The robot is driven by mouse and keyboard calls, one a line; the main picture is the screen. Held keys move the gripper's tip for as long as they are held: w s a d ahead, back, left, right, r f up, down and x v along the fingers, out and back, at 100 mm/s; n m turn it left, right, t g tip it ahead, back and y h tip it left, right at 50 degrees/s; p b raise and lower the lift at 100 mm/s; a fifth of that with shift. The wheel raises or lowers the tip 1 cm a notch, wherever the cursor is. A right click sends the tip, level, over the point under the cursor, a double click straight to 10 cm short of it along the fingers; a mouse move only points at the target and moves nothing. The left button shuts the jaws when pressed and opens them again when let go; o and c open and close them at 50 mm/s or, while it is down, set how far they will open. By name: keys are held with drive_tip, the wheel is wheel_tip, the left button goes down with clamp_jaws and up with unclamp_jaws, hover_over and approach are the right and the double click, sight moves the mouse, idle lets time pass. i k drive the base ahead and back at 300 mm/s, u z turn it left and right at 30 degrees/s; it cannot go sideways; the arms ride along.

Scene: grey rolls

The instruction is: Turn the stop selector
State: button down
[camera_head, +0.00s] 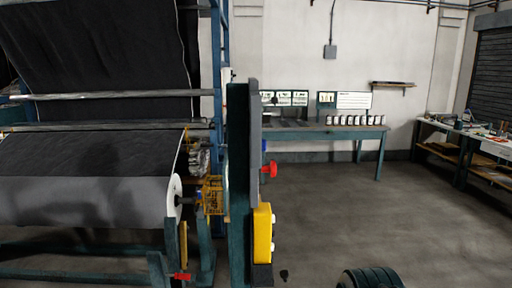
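A red knob-like part (270,169) sticks out to the right from the edge of a tall dark green post (238,190) near the middle of the view. Below it, a yellow control box (262,233) is fixed to the same post, with small pale buttons or knobs on its right side. I see the box nearly edge-on, so its front face is mostly hidden. I cannot tell for sure which of these is the stop selector. My gripper is not in view.
A machine with a large grey fabric roll (80,202) fills the left. A workbench (320,130) with small containers stands at the back wall, and another table (470,140) at the right. A black ribbed round object (370,278) shows at the bottom edge. The floor (340,210) right of the post is open.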

sight(267, 116)
drive_tip(key=k, duration=1.2)
drive_tip(key=u, duration=0.55)
drive_tip(key=i, duration=1.6)
drive_tip(key=z, duration=0.45)
drive_tip(key=k, duration=1.15)
drive_tip(key=z, duration=0.7)
drive_tip(key=i, duration=1.35)
drive_tip(key=u, duration=0.65)
